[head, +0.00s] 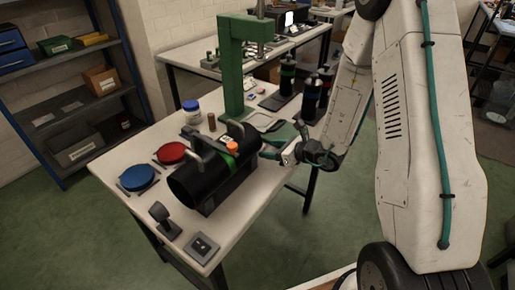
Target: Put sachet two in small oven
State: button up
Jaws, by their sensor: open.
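I cannot make out sachet two or a small oven in the head view. The cylinder has metal handles, a green band and an orange cap (232,147) on top.
Shelves (75,120) stand left. Green floor at the front is clear.

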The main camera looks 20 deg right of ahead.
jog(key=x, duration=0.3)
jog(key=shift+w+a+f, duration=0.15)
jog(key=shift+w+a, duration=0.05)
jog(key=shift+w, duration=0.05)
jog(key=c, duration=0.7)
notch_tip(320, 180, up, 18)
jog(key=m+t+h, duration=0.2)
jog(key=m+h, duration=0.2)
send_over(265, 148)
jog(key=w+d, duration=0.2)
jog(key=shift+w+a+f, duration=0.1)
jog(key=shift+a+f, duration=0.05)
jog(key=shift+f, duration=0.75)
jog(key=shift+w+a+f, duration=0.1)
jog(key=shift+f, duration=0.85)
